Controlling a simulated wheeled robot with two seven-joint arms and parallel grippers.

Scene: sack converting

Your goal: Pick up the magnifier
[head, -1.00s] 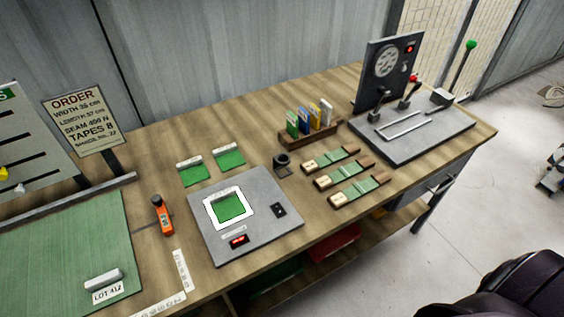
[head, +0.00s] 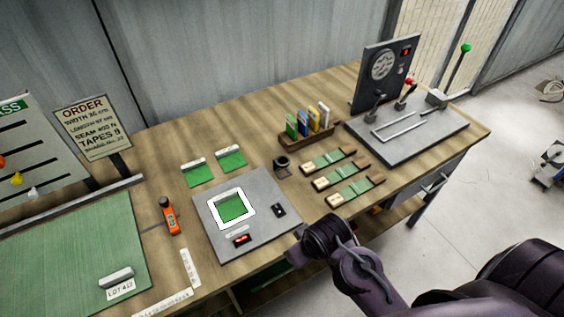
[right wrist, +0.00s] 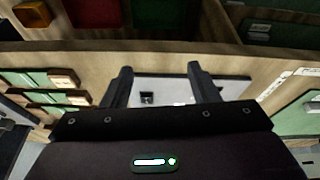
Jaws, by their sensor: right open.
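The magnifier appears to be the small dark round-topped piece (head: 282,162) standing on the wooden table, behind the grey scale and left of the sample strips. I cannot make it out in the right wrist view. My right gripper (right wrist: 157,70) is open with nothing between its fingers. In the head view my right arm reaches in from the lower right, its hand at the table's front edge near the scale's right corner, well short of the magnifier. My left gripper is out of view.
The grey scale (head: 258,243) holds a green swatch in a white frame. Sample strips (head: 347,175) lie right of the magnifier, and a card rack (head: 297,138) stands behind it. An orange tool (head: 169,216) lies left. A tester with levers (head: 425,135) fills the right end.

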